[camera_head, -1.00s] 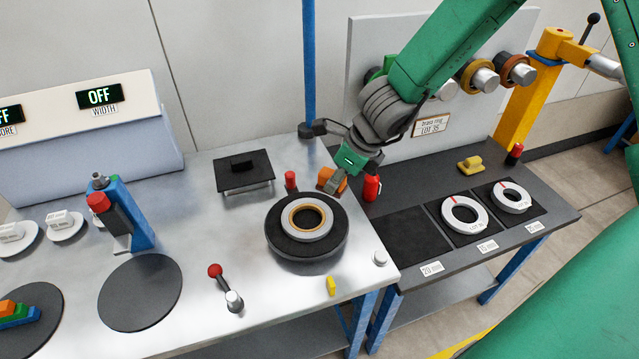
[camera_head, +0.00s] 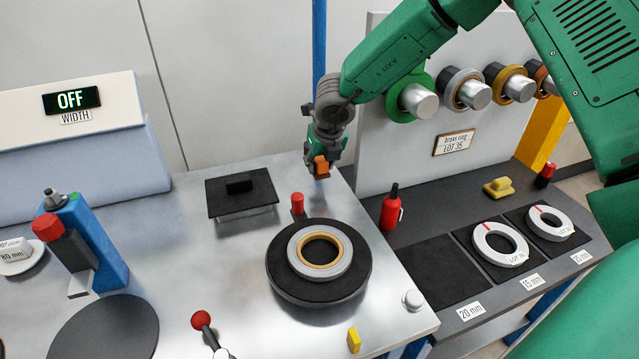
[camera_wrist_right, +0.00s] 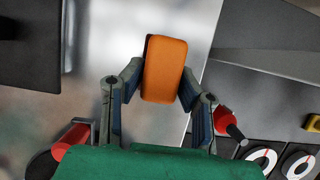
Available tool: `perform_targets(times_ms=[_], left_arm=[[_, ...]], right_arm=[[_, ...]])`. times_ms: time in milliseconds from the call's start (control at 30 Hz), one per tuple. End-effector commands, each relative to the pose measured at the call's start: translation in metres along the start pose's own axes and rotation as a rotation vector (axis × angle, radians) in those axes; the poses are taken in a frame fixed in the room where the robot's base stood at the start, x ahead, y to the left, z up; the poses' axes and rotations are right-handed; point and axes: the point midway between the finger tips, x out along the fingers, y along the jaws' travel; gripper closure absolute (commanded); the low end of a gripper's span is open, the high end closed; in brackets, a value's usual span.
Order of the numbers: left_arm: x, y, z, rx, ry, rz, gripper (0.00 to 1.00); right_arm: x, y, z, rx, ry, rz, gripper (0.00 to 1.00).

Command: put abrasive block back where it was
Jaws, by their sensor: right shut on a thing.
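The abrasive block is a small orange block (camera_head: 321,167) with a dark side. My right gripper (camera_head: 323,158) is shut on it, its fingers on either side, over the back right part of the steel table (camera_head: 230,300). The right wrist view shows the block (camera_wrist_right: 165,70) between the two fingers, with the steel surface behind it. From these views I cannot tell how far the block is above the surface. My left gripper is not in view.
A black turntable with a brass-lined ring (camera_head: 320,252) and a red post (camera_head: 298,204) stand in front of the block. A black raised plate (camera_head: 241,193) is to its left. A red bottle (camera_head: 391,208) stands on the dark bench. A blue pole (camera_head: 319,50) rises behind.

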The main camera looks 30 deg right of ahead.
Motion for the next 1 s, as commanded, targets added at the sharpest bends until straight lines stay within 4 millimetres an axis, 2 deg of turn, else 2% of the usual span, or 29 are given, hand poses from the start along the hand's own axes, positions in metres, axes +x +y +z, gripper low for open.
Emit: perform_targets(times_ms=[167, 400, 733, 767, 800, 833, 1000], left_arm=[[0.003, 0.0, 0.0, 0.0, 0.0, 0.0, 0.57], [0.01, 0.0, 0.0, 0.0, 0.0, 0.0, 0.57], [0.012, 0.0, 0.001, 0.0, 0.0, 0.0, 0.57], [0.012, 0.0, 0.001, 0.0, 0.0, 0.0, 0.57], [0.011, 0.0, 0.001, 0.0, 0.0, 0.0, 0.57], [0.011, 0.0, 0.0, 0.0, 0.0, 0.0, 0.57], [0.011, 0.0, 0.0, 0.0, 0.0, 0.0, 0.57]], right_arm=[[0.014, -0.002, -0.005, 0.002, 0.0, 0.002, 0.95], [0.044, -0.002, -0.017, 0.0, 0.002, 0.001, 0.95], [0.045, 0.0, -0.018, 0.0, 0.0, 0.001, 0.95], [0.046, 0.0, -0.018, 0.0, 0.001, 0.001, 0.69], [0.045, -0.001, -0.018, 0.0, 0.001, 0.002, 0.55], [0.046, -0.001, -0.018, 0.001, 0.001, 0.002, 0.51], [0.046, -0.002, -0.018, 0.001, 0.001, 0.003, 0.51]])
